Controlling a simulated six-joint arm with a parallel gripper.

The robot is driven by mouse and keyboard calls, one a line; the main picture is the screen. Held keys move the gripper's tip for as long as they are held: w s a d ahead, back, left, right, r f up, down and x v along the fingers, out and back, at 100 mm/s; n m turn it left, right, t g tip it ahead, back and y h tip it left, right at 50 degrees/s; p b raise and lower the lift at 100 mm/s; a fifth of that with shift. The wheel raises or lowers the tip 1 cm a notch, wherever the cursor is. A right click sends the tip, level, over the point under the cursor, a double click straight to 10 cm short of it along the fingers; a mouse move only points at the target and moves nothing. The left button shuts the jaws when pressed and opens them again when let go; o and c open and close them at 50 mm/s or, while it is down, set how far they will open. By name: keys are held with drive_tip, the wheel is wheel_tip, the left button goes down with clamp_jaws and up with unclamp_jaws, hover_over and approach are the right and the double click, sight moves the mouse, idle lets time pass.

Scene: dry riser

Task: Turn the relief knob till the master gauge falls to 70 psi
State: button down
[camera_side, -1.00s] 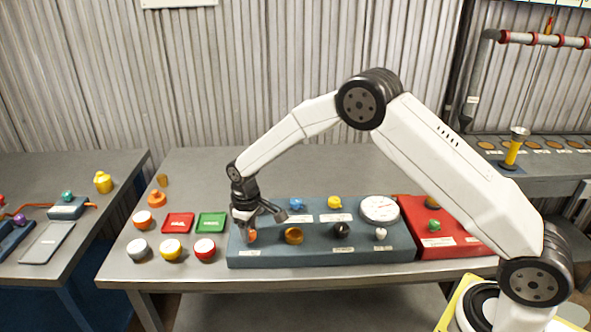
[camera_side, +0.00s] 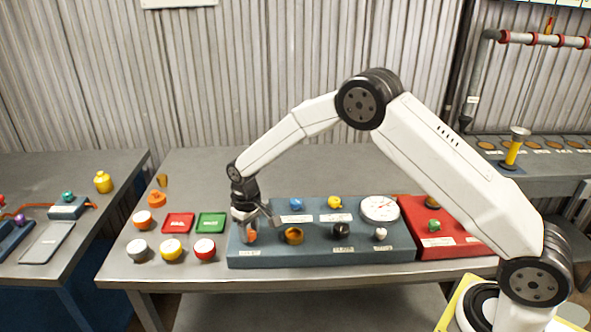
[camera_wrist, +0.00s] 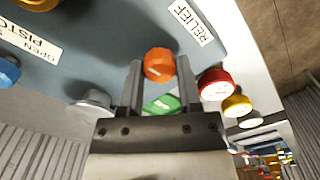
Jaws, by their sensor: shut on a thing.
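The relief knob is orange, on the blue-grey block (camera_side: 330,258) at its left end. In the wrist view the orange knob (camera_wrist: 158,65) sits between my two fingertips, with the RELIEF label (camera_wrist: 192,20) beside it. My gripper (camera_wrist: 158,75) points down over it and is shut on the knob. In the side view my gripper (camera_side: 249,235) partly hides the knob. The master gauge (camera_side: 380,208) is a round white dial at the block's right end. Its reading is too small to make out.
A brown knob (camera_side: 293,236), a blue knob (camera_side: 297,204), a yellow knob (camera_side: 335,202) and a black knob (camera_side: 341,230) stand on the same block. A red block (camera_side: 450,247) adjoins it on the right. Trays and several capped pots, including a red one (camera_side: 205,248), lie to the left.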

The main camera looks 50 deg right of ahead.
sight(250, 232)
drive_tip(key=shift+c, duration=1.4)
unclamp_jaws()
drive_tip(key=shift+r, duration=0.1)
drive_tip(key=shift+r, duration=3.85)
drive_tip(key=shift+s+d+r, duration=0.2)
drive_tip(key=shift+s, duration=0.25)
drive_tip(key=s+d+t, duration=0.1)
drive_tip(key=s+d, duration=0.1)
drive_tip(key=s, duration=1)
drive_tip(key=s+d+r+m+t, duration=0.1)
drive_tip(key=s+d, duration=0.2)
drive_tip(key=s, duration=0.9)
drive_tip(key=shift+s+d+t, duration=0.3)
drive_tip(key=shift+s, duration=0.05)
